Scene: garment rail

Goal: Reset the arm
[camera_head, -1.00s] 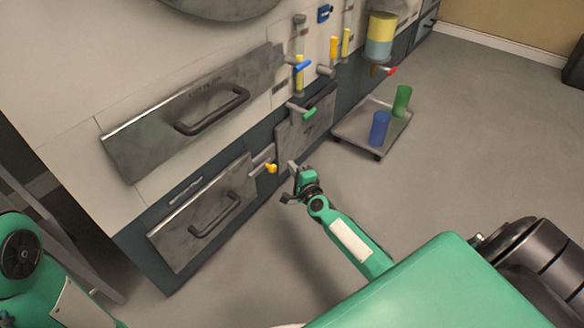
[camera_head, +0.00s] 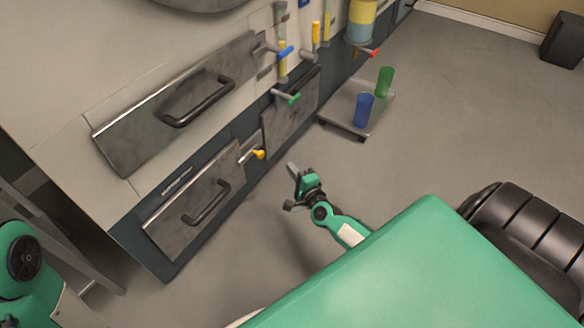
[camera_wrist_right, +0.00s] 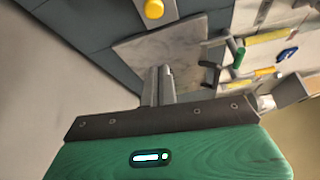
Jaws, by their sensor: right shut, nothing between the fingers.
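My right gripper (camera_head: 291,186) is at the middle of the head view, in front of the machine's lower panels and apart from them. In the right wrist view its two fingers (camera_wrist_right: 158,86) are together with nothing between them. The green right arm (camera_head: 352,236) runs from it toward the lower right. Part of my left arm (camera_head: 22,262) shows at the left edge of the head view; the left gripper is not seen.
The pale machine has metal panels with dark handles (camera_head: 200,103), a yellow knob (camera_head: 258,155), a green lever (camera_head: 290,98) and a blue lever (camera_head: 284,51). A low cart (camera_head: 340,112) holds a blue cup (camera_head: 364,109) and a green cup (camera_head: 385,81).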

